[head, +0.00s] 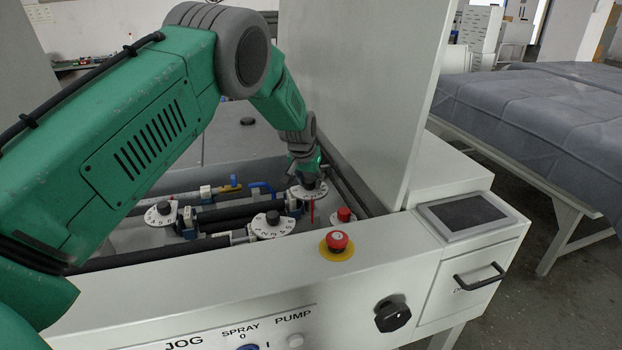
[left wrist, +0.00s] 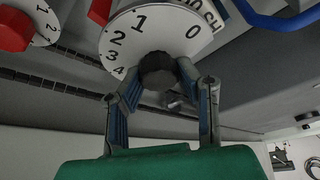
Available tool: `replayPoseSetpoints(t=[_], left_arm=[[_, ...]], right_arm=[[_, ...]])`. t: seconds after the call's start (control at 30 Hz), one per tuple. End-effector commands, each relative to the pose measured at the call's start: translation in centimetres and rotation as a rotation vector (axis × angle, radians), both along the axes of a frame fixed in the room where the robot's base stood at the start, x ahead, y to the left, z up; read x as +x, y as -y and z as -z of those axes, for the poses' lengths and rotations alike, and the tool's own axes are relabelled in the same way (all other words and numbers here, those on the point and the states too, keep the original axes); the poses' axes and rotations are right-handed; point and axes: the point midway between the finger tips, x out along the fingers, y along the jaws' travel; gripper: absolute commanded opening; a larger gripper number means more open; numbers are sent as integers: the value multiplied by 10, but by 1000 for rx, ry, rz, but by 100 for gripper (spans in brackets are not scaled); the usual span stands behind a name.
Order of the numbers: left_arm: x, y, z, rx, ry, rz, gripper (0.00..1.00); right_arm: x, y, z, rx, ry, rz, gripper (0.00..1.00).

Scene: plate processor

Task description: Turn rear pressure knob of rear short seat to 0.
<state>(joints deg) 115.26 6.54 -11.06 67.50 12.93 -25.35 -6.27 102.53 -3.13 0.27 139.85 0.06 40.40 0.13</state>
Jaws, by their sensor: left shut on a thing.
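My left gripper (head: 308,178) reaches down from above to the rear right white dial (head: 318,190). In the left wrist view its two fingers (left wrist: 160,76) are closed on either side of the round black knob (left wrist: 158,66) at the centre of the numbered white dial (left wrist: 128,42). The numbers 0, 1, 2, 3 and 4 show on this dial; the knob's setting cannot be read. A thin red mark (head: 312,211) stands just below the dial in the head view. My right gripper is not in view.
Two other white dials with black knobs stand nearby, one in front (head: 270,226) and one to the left (head: 160,214). A red emergency button (head: 337,241) and a smaller red knob (head: 344,214) sit to the right. A tall grey panel (head: 375,90) rises beside my gripper.

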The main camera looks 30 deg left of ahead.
Motion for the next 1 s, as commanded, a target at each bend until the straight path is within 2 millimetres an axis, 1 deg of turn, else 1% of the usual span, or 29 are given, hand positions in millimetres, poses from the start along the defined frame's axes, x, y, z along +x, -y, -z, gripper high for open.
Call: replayPoseSetpoints(t=[0.03, 0.23, 0.47, 1.0], left_arm=[[-4, 0, 4, 3, -14, -43, 0], [-4, 1, 5, 4, -14, -233, 0], [-4, 1, 7, 2, -14, -452, 0], [-2, 2, 10, 0, -11, -965, 0]], right_arm=[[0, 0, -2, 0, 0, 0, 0], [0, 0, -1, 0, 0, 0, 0], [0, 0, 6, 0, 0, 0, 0], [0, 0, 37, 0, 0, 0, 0]])
